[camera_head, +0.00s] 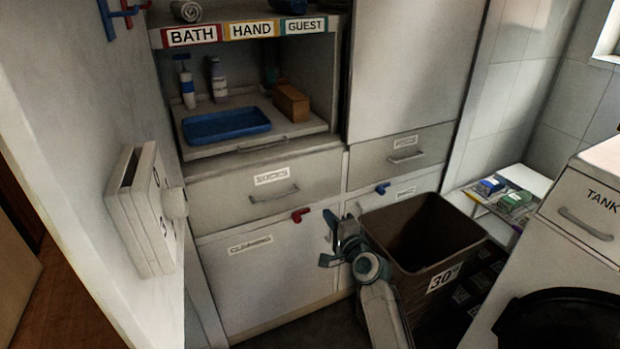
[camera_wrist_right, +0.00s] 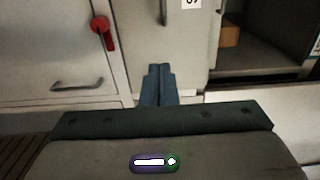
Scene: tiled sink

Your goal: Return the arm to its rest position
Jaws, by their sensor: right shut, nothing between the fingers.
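My right gripper (camera_head: 338,242) is at the left side of the brown bin, in front of the lower cabinet fronts. In the right wrist view its two blue fingers (camera_wrist_right: 158,84) are together with nothing between them. My right arm comes up from the bottom of the head view, beside the bin. My left gripper is not in either view.
A brown bin (camera_head: 456,262) marked 30 stands right beside my right arm. Drawers (camera_head: 265,188) and a cabinet door (camera_head: 262,278) with a red latch (camera_head: 300,215) are behind. A blue tray (camera_head: 226,123) lies on the open shelf. A white counter unit (camera_head: 575,240) is at right.

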